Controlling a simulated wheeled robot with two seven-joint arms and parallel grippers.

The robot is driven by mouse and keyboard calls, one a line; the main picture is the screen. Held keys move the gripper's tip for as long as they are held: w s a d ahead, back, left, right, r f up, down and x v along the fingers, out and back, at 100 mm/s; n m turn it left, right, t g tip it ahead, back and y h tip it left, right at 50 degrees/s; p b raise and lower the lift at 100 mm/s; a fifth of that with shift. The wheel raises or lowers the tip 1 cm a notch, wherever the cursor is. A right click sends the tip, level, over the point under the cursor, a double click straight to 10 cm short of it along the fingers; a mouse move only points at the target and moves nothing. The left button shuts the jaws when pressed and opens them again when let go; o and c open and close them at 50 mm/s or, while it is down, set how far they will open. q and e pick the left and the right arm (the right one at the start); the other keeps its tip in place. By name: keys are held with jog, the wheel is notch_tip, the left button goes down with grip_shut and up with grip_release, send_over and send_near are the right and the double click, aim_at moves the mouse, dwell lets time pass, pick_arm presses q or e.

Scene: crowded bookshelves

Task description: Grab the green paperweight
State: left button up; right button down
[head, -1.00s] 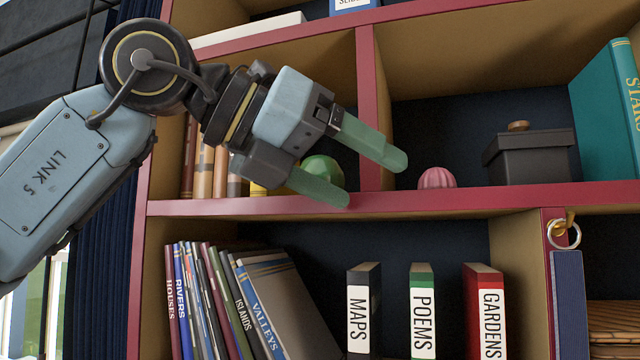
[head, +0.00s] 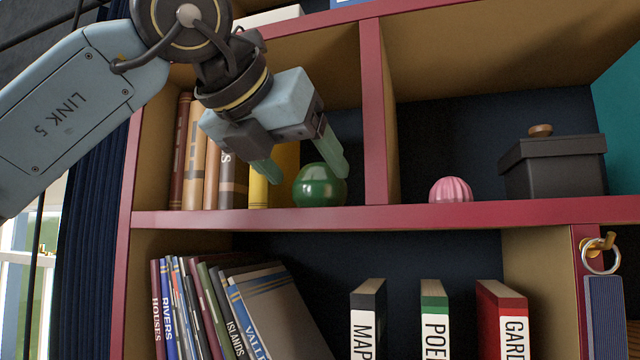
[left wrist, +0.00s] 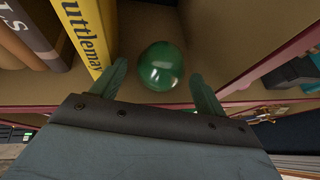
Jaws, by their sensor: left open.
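The green paperweight (head: 320,186) is a glossy round ball on the upper shelf, in the left compartment, between a yellow book and the red divider. It also shows in the left wrist view (left wrist: 161,66), ahead of the fingertips and roughly between their lines. My left gripper (head: 308,172) is open, with its green fingers pointing down toward the shelf. In the head view its right finger overlaps the paperweight's upper right side. The wrist view shows the fingers (left wrist: 160,82) apart with nothing held. My right gripper is not in view.
A yellow book (head: 272,178) and other upright books stand left of the paperweight. The red divider (head: 376,120) rises to its right. Beyond it are a pink ribbed object (head: 451,190) and a dark lidded box (head: 553,168). Bare shelf lies between the pink object and divider.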

aim_at(320, 190)
pick_arm(q)
jog(key=p+x, duration=0.1)
jog(key=x, duration=0.1)
jog(key=p+x, duration=0.1)
jog(key=x, duration=0.2)
jog(key=shift+d+f, duration=0.15)
jog(key=shift+f, duration=0.2)
jog(key=shift+s, duration=0.15)
jog(key=shift+c, duration=0.9)
jog(key=shift+r, duration=0.1)
jog(key=c, duration=0.8)
